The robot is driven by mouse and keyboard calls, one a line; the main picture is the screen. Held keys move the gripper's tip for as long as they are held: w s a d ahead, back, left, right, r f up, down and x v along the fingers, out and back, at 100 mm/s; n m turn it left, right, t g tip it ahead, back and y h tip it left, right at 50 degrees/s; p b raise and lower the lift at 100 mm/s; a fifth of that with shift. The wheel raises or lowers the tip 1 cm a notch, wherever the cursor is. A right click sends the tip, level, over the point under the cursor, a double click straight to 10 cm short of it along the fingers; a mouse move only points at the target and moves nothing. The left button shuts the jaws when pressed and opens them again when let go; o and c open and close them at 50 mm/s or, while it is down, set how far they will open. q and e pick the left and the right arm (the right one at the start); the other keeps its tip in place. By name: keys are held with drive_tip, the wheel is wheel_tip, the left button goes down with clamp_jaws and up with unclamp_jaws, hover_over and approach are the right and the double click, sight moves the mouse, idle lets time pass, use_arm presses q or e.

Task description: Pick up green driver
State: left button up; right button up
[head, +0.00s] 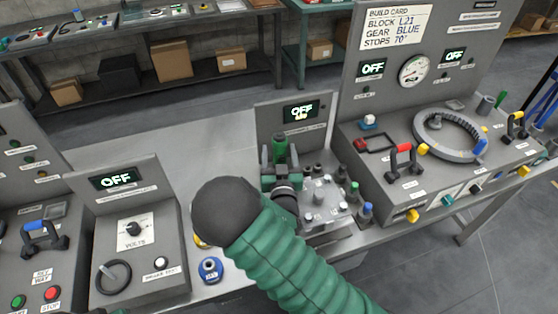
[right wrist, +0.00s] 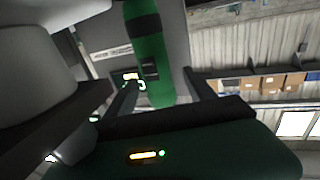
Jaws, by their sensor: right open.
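The green driver (head: 279,150) stands upright in front of the small OFF panel at the middle of the bench. In the right wrist view its green body (right wrist: 149,65) with a black band shows between my fingers. My right gripper (head: 280,168) is open around the driver's lower part, partly hidden by my forearm. In the right wrist view the open gripper (right wrist: 162,88) has one dark finger on each side of the driver. I cannot tell whether either finger touches it.
A block of metal posts (head: 319,197) sits just right of my gripper, with a blue-topped piece (head: 366,210) at its right. A console with a grey ring (head: 450,155) stands farther right. A VOLTS box (head: 135,230) and a blue knob (head: 210,268) are to the left.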

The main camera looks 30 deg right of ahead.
drive_tip(key=x, duration=0.5)
drive_tip(key=shift+w+d+r, duration=0.1)
drive_tip(key=shift+w+d, duration=0.15)
drive_tip(key=shift+d, duration=0.15)
drive_tip(key=shift+s+a+r, duration=0.1)
drive_tip(key=shift+a, duration=0.05)
drive_tip(key=c, duration=0.4)
clamp_jaws()
